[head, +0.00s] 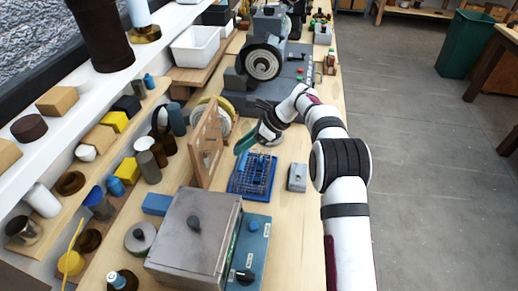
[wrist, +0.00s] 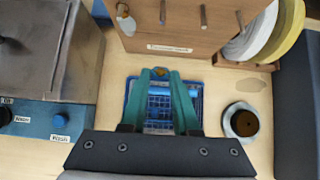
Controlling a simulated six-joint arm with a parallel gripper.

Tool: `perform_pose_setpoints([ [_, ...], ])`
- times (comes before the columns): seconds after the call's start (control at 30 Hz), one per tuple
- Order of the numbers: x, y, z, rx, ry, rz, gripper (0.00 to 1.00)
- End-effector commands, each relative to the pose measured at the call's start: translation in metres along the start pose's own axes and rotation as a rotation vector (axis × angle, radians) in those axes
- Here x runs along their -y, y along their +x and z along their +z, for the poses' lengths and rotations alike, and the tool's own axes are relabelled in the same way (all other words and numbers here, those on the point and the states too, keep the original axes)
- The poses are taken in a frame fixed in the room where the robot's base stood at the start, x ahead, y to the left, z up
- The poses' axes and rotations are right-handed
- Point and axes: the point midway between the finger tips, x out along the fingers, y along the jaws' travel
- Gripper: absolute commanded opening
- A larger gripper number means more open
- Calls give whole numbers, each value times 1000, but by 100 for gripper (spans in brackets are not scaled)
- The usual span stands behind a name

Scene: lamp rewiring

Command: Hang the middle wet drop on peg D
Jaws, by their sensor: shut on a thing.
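My gripper (wrist: 160,76) has teal fingers and is shut on a small amber drop (wrist: 160,72), seen between the fingertips. The fingers are above a blue wire-grid tray (wrist: 132,113). In the head view my gripper (head: 243,143) is over the far end of the same tray (head: 237,187), beside the wooden peg board (head: 206,148). In the wrist view the board (wrist: 180,32) has several pegs in a row and a pale label. A pale drop-like thing (wrist: 127,24) is by its leftmost peg. The peg letters are not readable.
A grey metal box (head: 195,235) with a blue panel stands nearer, left of the tray. A small grey block (head: 297,178) lies right of the tray. A round cup with dark contents (wrist: 241,122) and upright discs (wrist: 262,38) are on the right in the wrist view.

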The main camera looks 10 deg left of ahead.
Motion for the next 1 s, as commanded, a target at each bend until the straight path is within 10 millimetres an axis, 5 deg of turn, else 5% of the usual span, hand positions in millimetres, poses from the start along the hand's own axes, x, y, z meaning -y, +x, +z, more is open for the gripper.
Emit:
perform_pose_setpoints([
  [1.0, -3, 50, 51, 34, 1, -3, 7],
])
